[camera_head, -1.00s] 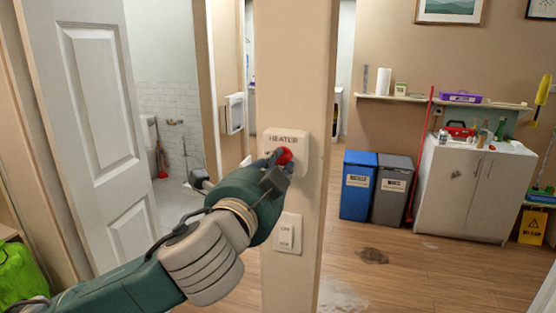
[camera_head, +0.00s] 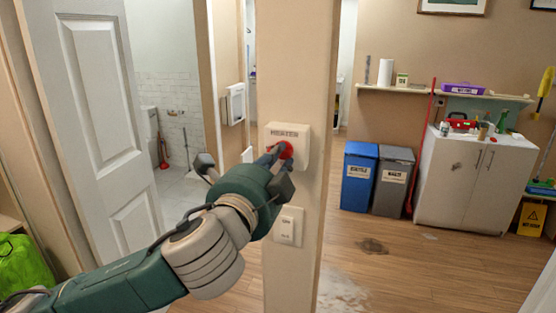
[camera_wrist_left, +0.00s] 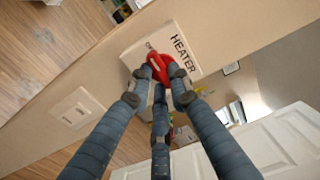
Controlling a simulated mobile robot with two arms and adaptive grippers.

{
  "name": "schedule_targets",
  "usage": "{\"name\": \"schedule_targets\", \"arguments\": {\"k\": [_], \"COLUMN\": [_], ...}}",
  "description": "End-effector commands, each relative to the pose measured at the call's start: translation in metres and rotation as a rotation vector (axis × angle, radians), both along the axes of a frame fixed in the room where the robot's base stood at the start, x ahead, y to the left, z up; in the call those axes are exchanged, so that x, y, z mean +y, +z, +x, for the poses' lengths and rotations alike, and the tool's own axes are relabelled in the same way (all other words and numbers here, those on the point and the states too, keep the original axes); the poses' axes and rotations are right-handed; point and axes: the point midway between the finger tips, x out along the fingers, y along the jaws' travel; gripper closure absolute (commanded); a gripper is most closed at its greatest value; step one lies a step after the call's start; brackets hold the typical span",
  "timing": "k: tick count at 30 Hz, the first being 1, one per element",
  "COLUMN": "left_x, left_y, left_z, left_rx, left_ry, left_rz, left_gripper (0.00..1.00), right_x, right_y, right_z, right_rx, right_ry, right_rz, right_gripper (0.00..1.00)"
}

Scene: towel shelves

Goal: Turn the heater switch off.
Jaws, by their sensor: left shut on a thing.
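The heater switch is a red knob (camera_head: 286,150) on a cream plate (camera_head: 303,131) lettered HEATER, fixed to the narrow wall post. My left gripper (camera_head: 276,155) reaches it from the lower left in the head view. In the left wrist view the grey-blue fingers (camera_wrist_left: 160,84) close around the red knob (camera_wrist_left: 158,63), with the HEATER plate (camera_wrist_left: 190,38) behind it. The fingertips cover part of the knob, and its pointer position cannot be read. My right gripper is not in view.
A second white wall switch (camera_head: 287,226) sits below the heater plate on the same post (camera_head: 290,60). A white door (camera_head: 90,110) stands open at left. Blue (camera_head: 358,178) and grey (camera_head: 392,182) bins and a white cabinet (camera_head: 472,185) stand farther back at right.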

Motion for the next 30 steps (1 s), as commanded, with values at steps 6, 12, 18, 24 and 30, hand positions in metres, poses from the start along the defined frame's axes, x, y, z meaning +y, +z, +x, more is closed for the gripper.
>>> {"name": "schedule_targets", "arguments": {"k": [6, 12, 18, 24, 30], "left_x": [0.0, 0.0, 0.006, 0.016, 0.022], "left_y": [-0.001, -0.001, -0.001, -0.001, -0.001], "left_z": [0.0, 0.0, -0.019, -0.052, -0.069], "left_rx": [0.003, 0.002, 0.001, 0.001, 0.003], "left_ry": [-0.001, 0.0, -0.002, -0.003, -0.001], "left_rz": [0.002, 0.001, 0.0, 0.001, 0.002], "left_gripper": [0.62, 0.62, 0.62, 0.62, 0.62], "right_x": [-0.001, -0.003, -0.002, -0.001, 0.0], "right_y": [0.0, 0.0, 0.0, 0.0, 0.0], "right_z": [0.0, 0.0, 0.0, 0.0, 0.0], "right_rx": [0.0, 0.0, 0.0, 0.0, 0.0], "right_ry": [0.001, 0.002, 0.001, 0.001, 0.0], "right_rz": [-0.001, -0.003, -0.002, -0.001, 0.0], "right_gripper": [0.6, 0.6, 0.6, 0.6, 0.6]}}
